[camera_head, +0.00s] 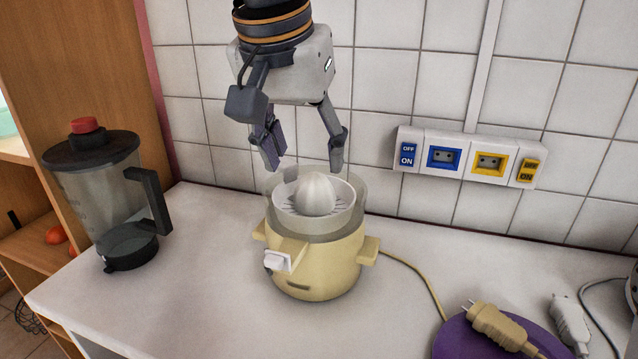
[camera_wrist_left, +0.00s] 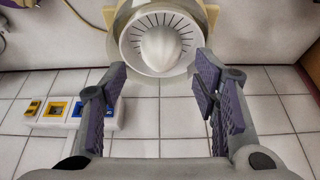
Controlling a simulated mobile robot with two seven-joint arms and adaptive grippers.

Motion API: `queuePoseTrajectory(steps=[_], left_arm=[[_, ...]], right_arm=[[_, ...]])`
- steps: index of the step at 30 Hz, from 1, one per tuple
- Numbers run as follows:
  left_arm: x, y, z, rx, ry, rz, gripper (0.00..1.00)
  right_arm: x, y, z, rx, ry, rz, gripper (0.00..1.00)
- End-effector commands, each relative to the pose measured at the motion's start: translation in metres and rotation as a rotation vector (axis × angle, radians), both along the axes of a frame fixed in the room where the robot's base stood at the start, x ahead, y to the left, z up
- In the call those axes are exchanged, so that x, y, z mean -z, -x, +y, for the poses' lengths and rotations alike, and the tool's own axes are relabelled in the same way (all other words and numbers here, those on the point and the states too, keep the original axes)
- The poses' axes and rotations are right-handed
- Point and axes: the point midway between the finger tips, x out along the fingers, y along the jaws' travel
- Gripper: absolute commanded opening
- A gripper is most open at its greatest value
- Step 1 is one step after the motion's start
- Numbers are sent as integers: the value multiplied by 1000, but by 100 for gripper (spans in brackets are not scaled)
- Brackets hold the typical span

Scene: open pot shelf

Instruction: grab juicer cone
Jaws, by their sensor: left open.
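The white ribbed juicer cone (camera_head: 317,194) sits in the strainer at the top of the cream juicer (camera_head: 318,265), inside a clear rim. In the left wrist view the cone (camera_wrist_left: 161,48) shows from above, ringed by the slotted strainer. My left gripper (camera_head: 306,162) is open and points down just above and a little behind the cone. Its purple finger pads show in the left wrist view (camera_wrist_left: 160,95), spread apart with nothing between them, and the cone lies beyond the fingertips. My right gripper is not in view.
A blender jug (camera_head: 115,200) with a red cap stands at the left of the white counter (camera_head: 190,290). Wall sockets (camera_head: 467,158) are at the right, behind the juicer. A purple plate (camera_head: 465,340) with plugs (camera_head: 500,330) lies at the front right. A tiled wall is close behind.

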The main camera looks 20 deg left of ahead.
Motion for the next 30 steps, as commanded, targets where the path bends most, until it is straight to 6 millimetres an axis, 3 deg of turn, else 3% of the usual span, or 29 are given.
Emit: queuePoseTrajectory(steps=[12, 20, 25, 30], left_arm=[[64, -25, 0, -1, -2, 1, 55], [72, -29, 0, -1, -1, 0, 55], [71, -29, 0, -1, -1, 0, 22], [71, -29, 0, -1, -1, 0, 22]], right_arm=[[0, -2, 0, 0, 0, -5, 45], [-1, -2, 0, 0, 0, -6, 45], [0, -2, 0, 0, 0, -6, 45], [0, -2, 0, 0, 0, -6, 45]])
